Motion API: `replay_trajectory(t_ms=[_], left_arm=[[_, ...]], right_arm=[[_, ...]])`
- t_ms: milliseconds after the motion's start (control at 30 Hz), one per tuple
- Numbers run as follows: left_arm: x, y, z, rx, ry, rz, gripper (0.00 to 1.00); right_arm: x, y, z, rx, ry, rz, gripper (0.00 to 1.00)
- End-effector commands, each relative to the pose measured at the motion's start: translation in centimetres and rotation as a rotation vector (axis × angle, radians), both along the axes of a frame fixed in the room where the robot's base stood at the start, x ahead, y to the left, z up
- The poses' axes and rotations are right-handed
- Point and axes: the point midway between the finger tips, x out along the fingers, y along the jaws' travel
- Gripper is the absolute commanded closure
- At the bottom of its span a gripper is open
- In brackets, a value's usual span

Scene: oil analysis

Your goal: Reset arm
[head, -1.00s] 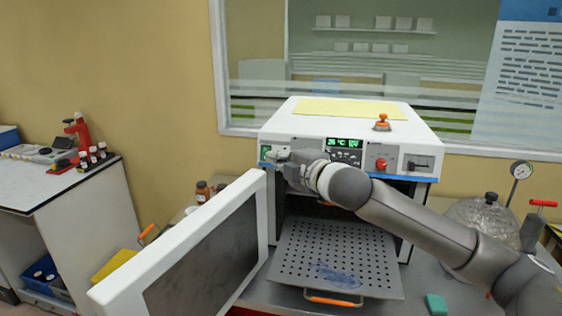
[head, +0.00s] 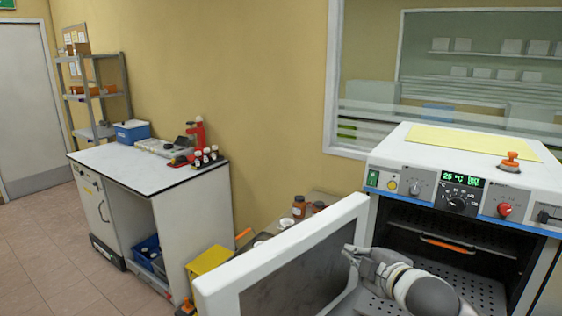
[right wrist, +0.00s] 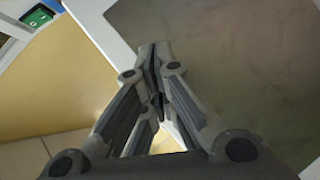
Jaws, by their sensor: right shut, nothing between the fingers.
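My right gripper (head: 352,252) is shut and empty in the head view, low in front of the oven's open door. The right wrist view shows its fingers (right wrist: 155,50) together, with the door's dark inner panel (right wrist: 230,60) behind them. I cannot tell whether they touch it. The white oven (head: 450,150) stands at the right with its door (head: 280,265) swung open to the left. Its perforated tray (head: 460,288) is partly hidden by my right arm. My left gripper is not in view.
A white bench (head: 140,165) at the left carries a red instrument (head: 197,135), small bottles and a blue box (head: 131,131). Brown bottles (head: 299,207) stand behind the door. A yellow bin (head: 208,262) is on the left of the door. Open floor (head: 50,240) lies at the far left.

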Motion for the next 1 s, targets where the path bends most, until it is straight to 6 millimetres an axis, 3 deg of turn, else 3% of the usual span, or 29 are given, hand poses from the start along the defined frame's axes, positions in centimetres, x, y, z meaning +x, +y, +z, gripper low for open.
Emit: replay_trajectory(t_ms=[33, 233, 500, 733, 1000], left_arm=[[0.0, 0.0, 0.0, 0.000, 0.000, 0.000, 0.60], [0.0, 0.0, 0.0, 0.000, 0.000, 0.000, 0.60], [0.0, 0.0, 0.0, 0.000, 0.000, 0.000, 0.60], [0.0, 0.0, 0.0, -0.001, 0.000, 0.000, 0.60], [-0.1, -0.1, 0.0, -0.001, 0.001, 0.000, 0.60]], right_arm=[[-1.4, 1.0, -2.2, 0.043, 0.051, -0.008, 1.00], [-6.6, 2.7, -8.9, 0.201, 0.238, -0.101, 1.00], [-15.3, 2.4, -16.7, 0.400, 0.502, -0.315, 1.00], [-24.0, 0.5, -22.0, 0.533, 0.721, -0.569, 1.00], [-33.0, -1.9, -25.3, 0.606, 0.903, -0.844, 1.00]])
